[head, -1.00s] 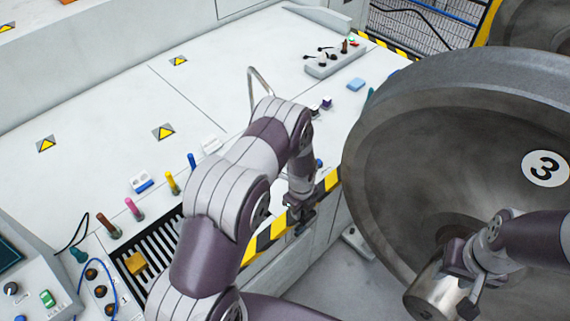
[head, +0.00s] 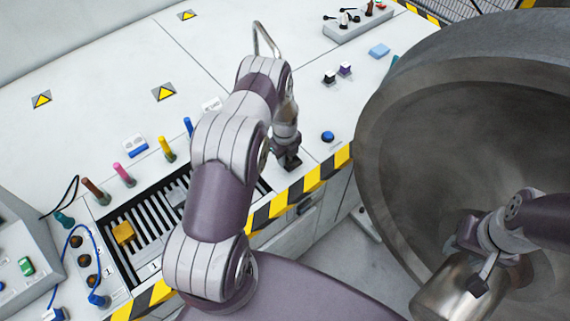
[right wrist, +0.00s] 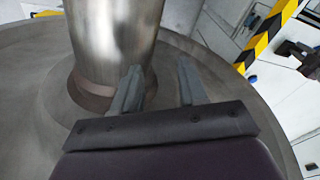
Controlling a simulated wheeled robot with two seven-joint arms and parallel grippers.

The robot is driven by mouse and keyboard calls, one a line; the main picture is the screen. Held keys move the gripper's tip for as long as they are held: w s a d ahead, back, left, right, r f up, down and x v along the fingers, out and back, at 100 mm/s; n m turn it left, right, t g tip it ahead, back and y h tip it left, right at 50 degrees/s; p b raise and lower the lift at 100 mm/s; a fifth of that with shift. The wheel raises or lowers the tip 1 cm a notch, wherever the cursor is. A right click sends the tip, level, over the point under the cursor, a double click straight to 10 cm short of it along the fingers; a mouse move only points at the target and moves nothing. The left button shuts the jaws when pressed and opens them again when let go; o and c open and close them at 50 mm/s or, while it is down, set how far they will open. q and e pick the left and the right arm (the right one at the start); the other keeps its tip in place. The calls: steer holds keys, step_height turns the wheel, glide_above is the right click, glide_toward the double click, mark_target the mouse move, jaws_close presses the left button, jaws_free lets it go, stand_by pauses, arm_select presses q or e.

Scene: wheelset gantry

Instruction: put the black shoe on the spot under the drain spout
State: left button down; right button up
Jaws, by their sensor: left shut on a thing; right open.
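My left gripper (head: 288,160) points down over the white bench top, close to the striped front edge. It is shut on a small dark thing at its fingertips; this looks like the black shoe (head: 291,165), but its outline blends with the dark fingers. A bent metal pipe (head: 256,38), which may be the drain spout, rises behind my left arm. Its lower end and the surface under it are hidden by the arm. My right gripper (head: 476,266) is beside the wheel's metal axle end (head: 447,296). Its two fingers stand apart and empty in the right wrist view (right wrist: 160,88).
The large grey wheel (head: 420,130) fills the right side. A slotted grate (head: 150,225) with a yellow block (head: 123,233) lies left of my left arm. Colored pegs (head: 123,174) line its back. A blue button (head: 327,137) is right of my left gripper.

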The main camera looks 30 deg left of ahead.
arm_select(q)
step_height(320, 180, down, 2)
steer(key=shift+s+f+b, duration=0.15)
steer(key=shift+b, duration=0.25)
steer(key=shift+s, duration=0.1)
steer(key=shift+f, duration=0.1)
steer(key=c, duration=1)
jaws_free()
steer(key=shift+c, duration=0.2)
